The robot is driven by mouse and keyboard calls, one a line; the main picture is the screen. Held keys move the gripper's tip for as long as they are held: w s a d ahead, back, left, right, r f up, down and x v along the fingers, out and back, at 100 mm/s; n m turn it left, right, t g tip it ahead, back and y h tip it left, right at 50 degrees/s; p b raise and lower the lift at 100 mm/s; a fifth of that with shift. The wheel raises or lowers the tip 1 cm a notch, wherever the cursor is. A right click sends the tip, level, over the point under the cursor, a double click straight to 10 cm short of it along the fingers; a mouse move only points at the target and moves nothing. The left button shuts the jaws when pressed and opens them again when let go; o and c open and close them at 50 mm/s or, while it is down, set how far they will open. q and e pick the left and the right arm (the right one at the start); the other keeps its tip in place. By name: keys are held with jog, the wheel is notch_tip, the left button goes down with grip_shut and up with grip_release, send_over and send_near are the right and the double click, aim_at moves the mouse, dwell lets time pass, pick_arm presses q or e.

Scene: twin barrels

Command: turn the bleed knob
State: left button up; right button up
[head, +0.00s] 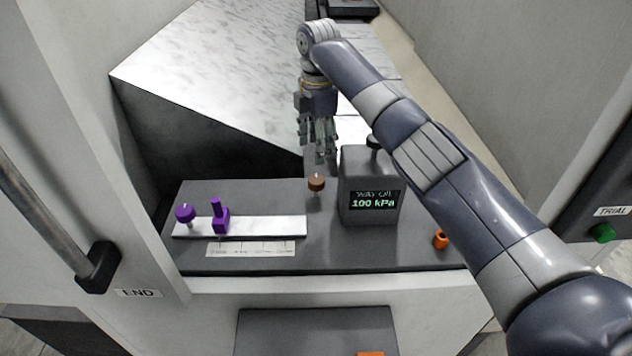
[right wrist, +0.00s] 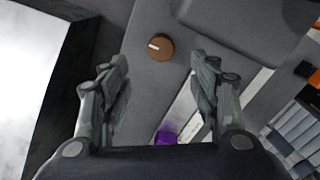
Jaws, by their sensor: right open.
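No knob shows a readable "bleed" label. A brown round knob (head: 316,183) stands on the dark grey panel, left of the display box. In the right wrist view the brown knob (right wrist: 160,46) shows a white mark on its face. My right gripper (head: 322,158) points down above and behind this knob in the head view. In the right wrist view my right gripper (right wrist: 158,78) is open and empty, with the knob beyond the gap between its fingertips, apart from them. My left gripper is out of view.
The display box (head: 370,205) reads 100 kPa and has a black knob (head: 373,141) on top, partly behind my arm. Purple parts (head: 220,218) stand on a white strip (head: 270,226) at left. An orange part (head: 440,240) sits right of the box.

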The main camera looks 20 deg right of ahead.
aim_at(316, 179)
notch_tip(316, 179, down, 9)
jog(key=shift+f+p, duration=0.15)
jog(key=shift+p, duration=1.1)
jog(key=shift+f, duration=0.5)
jog(key=c, duration=1.1)
